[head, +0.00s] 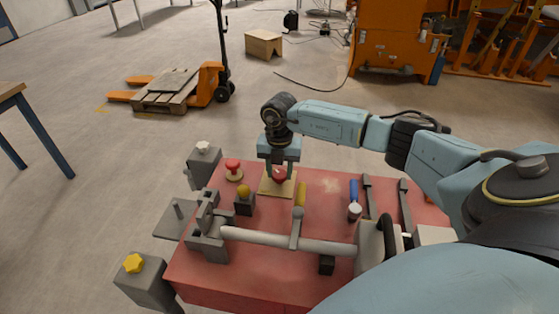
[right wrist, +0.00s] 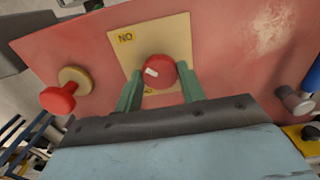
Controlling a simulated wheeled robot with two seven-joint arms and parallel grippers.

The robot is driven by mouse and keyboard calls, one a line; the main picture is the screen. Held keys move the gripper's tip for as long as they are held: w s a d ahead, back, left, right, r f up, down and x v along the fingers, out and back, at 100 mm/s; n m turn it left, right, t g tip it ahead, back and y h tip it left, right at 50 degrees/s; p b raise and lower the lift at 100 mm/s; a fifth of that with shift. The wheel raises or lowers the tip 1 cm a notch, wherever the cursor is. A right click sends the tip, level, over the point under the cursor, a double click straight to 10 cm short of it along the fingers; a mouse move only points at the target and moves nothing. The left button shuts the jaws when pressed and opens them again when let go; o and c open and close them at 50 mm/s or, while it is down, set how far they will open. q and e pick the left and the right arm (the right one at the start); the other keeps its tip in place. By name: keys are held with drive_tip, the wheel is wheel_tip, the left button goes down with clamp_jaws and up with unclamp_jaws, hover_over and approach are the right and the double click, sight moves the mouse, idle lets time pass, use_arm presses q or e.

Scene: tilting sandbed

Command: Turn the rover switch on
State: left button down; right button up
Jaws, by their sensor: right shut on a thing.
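The rover switch is a round red knob (head: 280,174) on a pale yellow plate (head: 267,188) on the red table top. In the right wrist view, the red knob (right wrist: 160,71) has a white mark on its left part. The yellow plate (right wrist: 178,35) there has a label that reads "NO" at upper left and a second label mostly hidden below the knob. My right gripper (head: 279,171) comes down from above. Its green fingers (right wrist: 160,88) stand on both sides of the knob, shut on it. My left gripper is not in view.
A red mushroom button (head: 233,167) and a yellow knob (head: 244,191) stand left of the plate. A grey bar (head: 285,242) crosses in front.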

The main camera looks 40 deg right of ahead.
sight(280, 174)
drive_tip(key=shift+m, duration=0.3)
drive_tip(key=o, duration=1)
drive_tip(key=shift+c, duration=0.2)
drive_tip(key=shift+r, duration=0.1)
wheel_tip(280, 174, up, 13)
drive_tip(key=shift+r, duration=0.15)
